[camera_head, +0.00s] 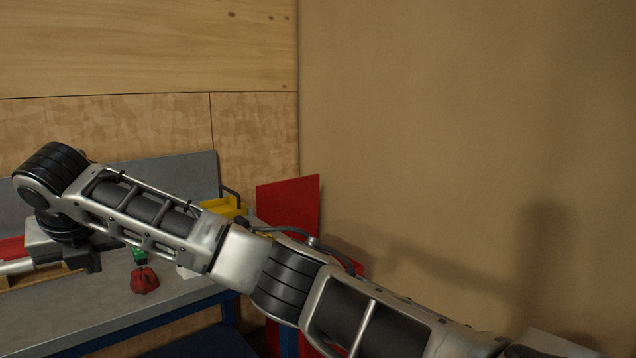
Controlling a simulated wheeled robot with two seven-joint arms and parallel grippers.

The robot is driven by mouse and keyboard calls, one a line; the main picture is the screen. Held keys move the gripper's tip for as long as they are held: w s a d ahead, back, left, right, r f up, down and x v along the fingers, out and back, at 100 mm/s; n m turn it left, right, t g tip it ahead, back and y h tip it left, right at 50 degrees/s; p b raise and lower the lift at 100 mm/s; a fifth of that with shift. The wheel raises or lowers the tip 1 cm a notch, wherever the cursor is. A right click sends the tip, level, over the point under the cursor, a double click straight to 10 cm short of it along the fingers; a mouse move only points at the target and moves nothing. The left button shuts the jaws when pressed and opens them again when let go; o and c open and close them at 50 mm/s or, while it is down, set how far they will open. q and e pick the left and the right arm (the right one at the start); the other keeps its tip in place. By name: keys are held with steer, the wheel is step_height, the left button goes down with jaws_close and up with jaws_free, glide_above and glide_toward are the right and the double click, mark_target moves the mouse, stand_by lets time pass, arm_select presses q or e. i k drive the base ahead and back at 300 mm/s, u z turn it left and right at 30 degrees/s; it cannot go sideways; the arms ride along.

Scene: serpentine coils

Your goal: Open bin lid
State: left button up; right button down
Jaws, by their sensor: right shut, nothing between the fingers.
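A flat red panel (288,208), which looks like the bin's lid, stands upright beside the right end of the workbench, near the wall. More red, likely part of the bin (352,264), shows just behind my right arm, which hides most of it. My right arm crosses the view from the lower right to the left. Its gripper (92,262) is over the bench at the left, well away from the red panel, shut and empty. My left gripper is not in view.
The grey workbench (60,325) holds a red object (145,281), a green object (139,256) and a yellow container (224,208). A wooden tray (38,277) lies at the far left. A brown wall (460,110) closes off the right.

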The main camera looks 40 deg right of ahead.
mark_target(293, 201)
steer(key=z, duration=1.85)
steer(key=i, duration=0.2)
